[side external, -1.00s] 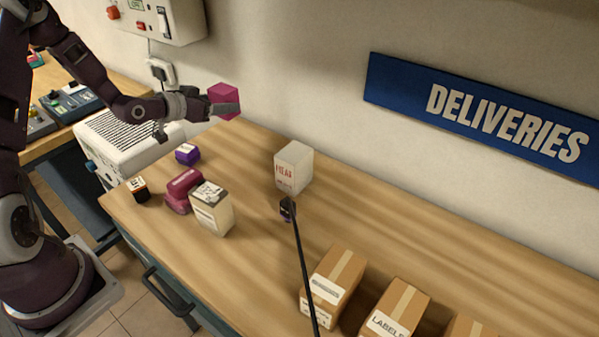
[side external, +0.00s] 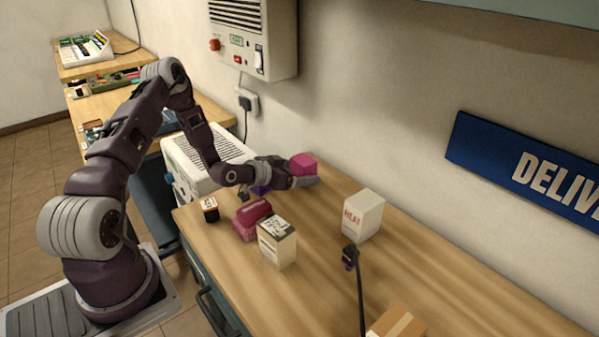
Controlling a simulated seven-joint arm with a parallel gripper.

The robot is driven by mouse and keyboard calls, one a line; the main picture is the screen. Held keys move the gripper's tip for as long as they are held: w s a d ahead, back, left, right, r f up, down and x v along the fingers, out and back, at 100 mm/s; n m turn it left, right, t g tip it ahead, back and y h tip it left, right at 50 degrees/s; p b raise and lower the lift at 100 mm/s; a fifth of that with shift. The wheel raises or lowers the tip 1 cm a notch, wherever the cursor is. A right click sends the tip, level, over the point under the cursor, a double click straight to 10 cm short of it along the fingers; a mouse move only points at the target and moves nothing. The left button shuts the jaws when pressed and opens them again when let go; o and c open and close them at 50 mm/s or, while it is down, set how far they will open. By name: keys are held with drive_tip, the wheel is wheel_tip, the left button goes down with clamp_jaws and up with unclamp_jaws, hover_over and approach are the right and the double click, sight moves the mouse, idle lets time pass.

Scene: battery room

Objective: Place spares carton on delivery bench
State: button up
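My gripper (side external: 303,175) is shut on a small magenta carton (side external: 303,163), with one grey finger across its near side. No label is readable on the carton, so I cannot tell whether it is the spares carton. It is held low over the back left part of the delivery bench (side external: 310,275), whose blue DELIVERIES sign (side external: 525,170) hangs on the wall behind. I cannot tell whether the carton touches the wood.
A black rod (side external: 360,290) rises in front. Bare wood lies right of HEAT.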

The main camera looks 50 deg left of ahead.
sight(297, 171)
drive_tip(key=v, duration=0.5)
drive_tip(key=shift+s+r, duration=0.1)
drive_tip(key=shift+s, duration=0.1)
drive_tip(key=s+d+r+m+g+y, duration=0.1)
drive_tip(key=s+d+r+g, duration=0.2)
drive_tip(key=r, duration=0.6)
drive_tip(key=s+d+r+g+y, duration=0.1)
drive_tip(key=s+d+r+g, duration=0.15)
drive_tip(key=d+r, duration=0.45)
drive_tip(key=s+d+r, duration=0.2)
drive_tip(key=s+d, duration=0.1)
drive_tip(key=s, duration=0.5)
drive_tip(key=s+d+r+g+h, duration=0.1)
drive_tip(key=s+d+r, duration=0.2)
drive_tip(key=s, duration=0.5)
drive_tip(key=s+d+r+n+g+h, duration=0.1)
drive_tip(key=s+d, duration=0.3)
drive_tip(key=s, duration=0.5)
drive_tip(key=shift+d+r, duration=0.35)
drive_tip(key=shift+r, duration=0.5)
